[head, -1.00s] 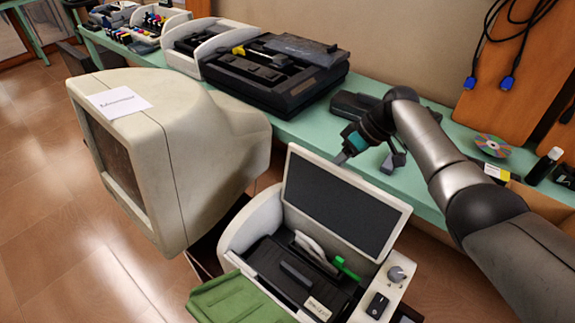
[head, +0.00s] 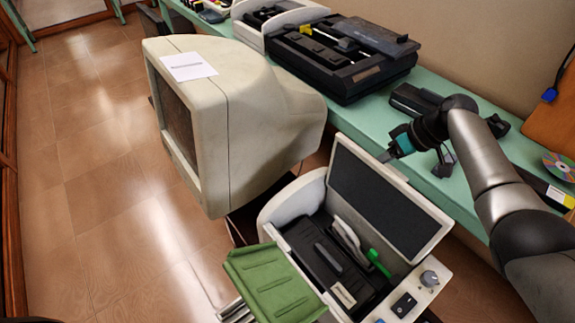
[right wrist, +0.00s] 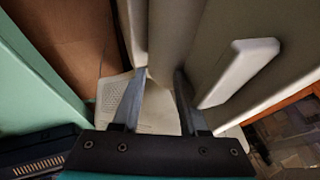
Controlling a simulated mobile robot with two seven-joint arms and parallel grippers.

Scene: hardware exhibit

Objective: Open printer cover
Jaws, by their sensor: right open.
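The printer (head: 266,220) stands in the foreground of the head view. Its cover (head: 383,200), a pale frame with a dark inner panel, is raised and tilted back. The dark inside with a green lever (head: 378,262) is exposed. My right gripper (head: 384,157) is behind the cover's upper edge, apparently just beyond it. In the right wrist view its two fingers (right wrist: 160,76) are spread, with pale surfaces ahead and a white bar-like part (right wrist: 238,72) to the right. I see nothing held; contact with the cover cannot be told. My left gripper is out of view.
A big beige monitor (head: 245,125) stands left of the printer. A green tray (head: 272,284) sticks out at the printer's front. A green bench (head: 370,121) along the wall carries a black device (head: 338,68) and a disc (head: 559,166). The floor at left is clear.

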